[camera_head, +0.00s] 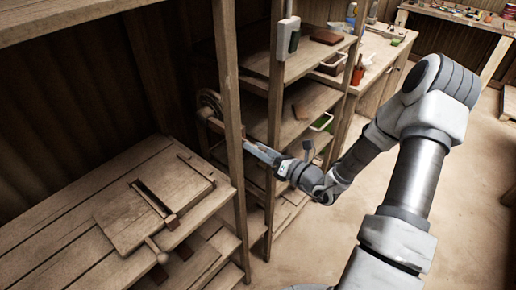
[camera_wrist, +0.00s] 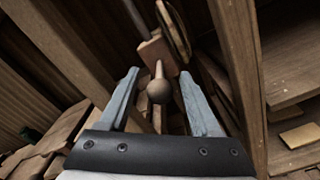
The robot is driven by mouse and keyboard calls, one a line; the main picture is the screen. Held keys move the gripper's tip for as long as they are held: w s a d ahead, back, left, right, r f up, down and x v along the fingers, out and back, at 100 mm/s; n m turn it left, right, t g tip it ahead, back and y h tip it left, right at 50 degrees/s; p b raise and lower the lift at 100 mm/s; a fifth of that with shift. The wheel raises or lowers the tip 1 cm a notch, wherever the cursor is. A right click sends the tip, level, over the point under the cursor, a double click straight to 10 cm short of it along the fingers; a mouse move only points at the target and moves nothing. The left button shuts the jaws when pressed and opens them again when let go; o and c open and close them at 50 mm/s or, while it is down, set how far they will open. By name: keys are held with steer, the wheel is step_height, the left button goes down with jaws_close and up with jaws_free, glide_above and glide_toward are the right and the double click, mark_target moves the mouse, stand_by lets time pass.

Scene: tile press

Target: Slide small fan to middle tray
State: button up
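My gripper (camera_wrist: 158,88) is open, its two grey fingers spread apart. A round wooden knob (camera_wrist: 158,92) on a short rod shows between the fingers; I cannot tell whether it is within their reach, but neither finger visibly touches it. The rod leads to a reddish-brown block (camera_wrist: 157,54), beside a round-edged disc (camera_wrist: 177,30). In the head view a round, disc-like thing (camera_head: 209,101) stands behind a wooden post, and my gripper (camera_head: 247,146) points toward it. I cannot tell whether either is the small fan. No middle tray is clearly identifiable.
A wooden post (camera_head: 231,110) stands close to my gripper. A wooden bench (camera_head: 60,235) carrying a flat board (camera_head: 130,220) is at lower left. Shelves (camera_head: 310,100) with several objects are behind my arm. The floor (camera_head: 470,190) at right is clear.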

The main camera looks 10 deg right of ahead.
steer(key=shift+d, duration=0.1)
steer(key=v, duration=1.7)
steer(key=shift+s, duration=0.2)
steer(key=s+a+r+n+g+p, duration=0.1)
steer(key=s+a+r+n+g, duration=0.2)
steer(key=n+g, duration=0.45)
steer(key=s+a+r+n+g, duration=0.3)
steer(key=a+n+g, duration=0.15)
steer(key=n, duration=0.55)
steer(key=s+d+r+n+g+h, duration=0.1)
steer(key=s+d+r+n+h, duration=0.1)
steer(key=d+r+n+h, duration=0.95)
steer(key=s+a+r+n+t, duration=0.1)
steer(key=s+a+n+t, duration=0.1)
steer(key=a, duration=0.5)
steer(key=s+a+r+n+t+b, duration=0.1)
steer(key=s+a+n+t, duration=0.1)
steer(key=a+n, duration=0.2)
steer(key=a+y, duration=0.1)
steer(key=a, duration=0.2)
steer(key=shift+s+a+n, duration=0.15)
steer(key=shift+a+n, duration=0.15)
steer(key=shift+a, duration=0.05)
